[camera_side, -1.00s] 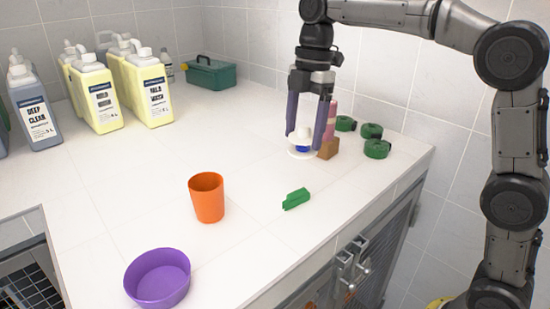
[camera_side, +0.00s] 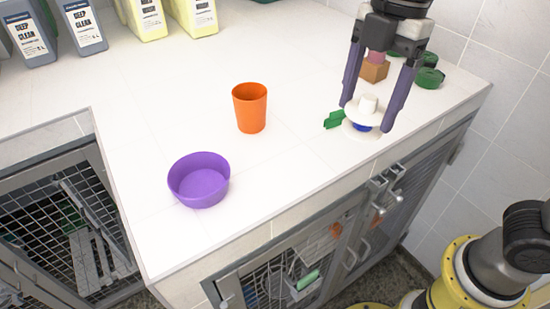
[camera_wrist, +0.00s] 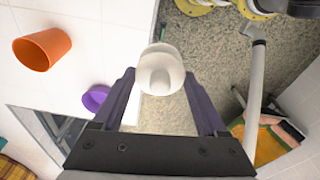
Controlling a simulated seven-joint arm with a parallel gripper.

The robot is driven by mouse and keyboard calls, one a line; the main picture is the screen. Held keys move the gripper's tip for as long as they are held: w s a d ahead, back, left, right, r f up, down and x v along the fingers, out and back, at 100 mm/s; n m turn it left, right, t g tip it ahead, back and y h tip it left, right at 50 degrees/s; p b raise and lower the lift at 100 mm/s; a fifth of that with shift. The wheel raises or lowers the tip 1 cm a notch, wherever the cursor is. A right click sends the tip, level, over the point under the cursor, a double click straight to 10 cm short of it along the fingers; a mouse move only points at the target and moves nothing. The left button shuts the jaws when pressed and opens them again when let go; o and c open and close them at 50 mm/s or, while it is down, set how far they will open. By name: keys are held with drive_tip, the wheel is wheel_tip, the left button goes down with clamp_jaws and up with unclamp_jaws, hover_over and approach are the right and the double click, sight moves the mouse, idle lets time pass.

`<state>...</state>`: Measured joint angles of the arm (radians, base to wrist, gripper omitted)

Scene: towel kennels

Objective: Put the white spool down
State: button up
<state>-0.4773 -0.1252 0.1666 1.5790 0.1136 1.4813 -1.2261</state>
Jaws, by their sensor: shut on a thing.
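The white spool (camera_side: 364,114) has two pale flanges with a blue band between them, seen in the side view. My gripper (camera_side: 366,115) points down with its purple fingers on either side of the spool and is shut on it. The spool is upright near the counter's front edge, just right of a small green clip (camera_side: 335,119). I cannot tell whether its base touches the counter. In the wrist view the spool (camera_wrist: 160,72) shows between the fingertips, with speckled floor behind it.
An orange cup (camera_side: 250,107) and a purple bowl (camera_side: 199,181) stand to the left on the white counter (camera_side: 180,120). A brown block (camera_side: 374,70) and green rolls (camera_side: 429,78) are behind my gripper. Jugs line the back. Mesh-door kennels (camera_side: 290,275) lie below the front edge.

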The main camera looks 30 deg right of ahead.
drive_tip(key=w+a+f, duration=0.2)
drive_tip(key=w+f, duration=0.1)
drive_tip(key=w+a+f, duration=0.3)
drive_tip(key=w, duration=0.1)
drive_tip(key=w+a+f, duration=0.2)
drive_tip(key=w+f, duration=0.1)
drive_tip(key=w, duration=0.1)
drive_tip(key=shift+a+f, duration=0.1)
drive_tip(key=shift+a, duration=0.1)
drive_tip(key=shift+w+a+f, duration=0.1)
drive_tip(key=shift+w+f, duration=0.05)
drive_tip(key=shift+f, duration=0.8)
drive_tip(key=shift+w+a+f, duration=0.1)
drive_tip(key=shift+w+f, duration=0.05)
drive_tip(key=shift+f, duration=0.75)
drive_tip(key=shift+f, duration=0.1)
drive_tip(key=o, duration=1.3)
drive_tip(key=shift+c, duration=0.2)
wheel_tip(320, 180, up, 12)
drive_tip(key=d, duration=0.1)
drive_tip(key=shift+d, duration=0.3)
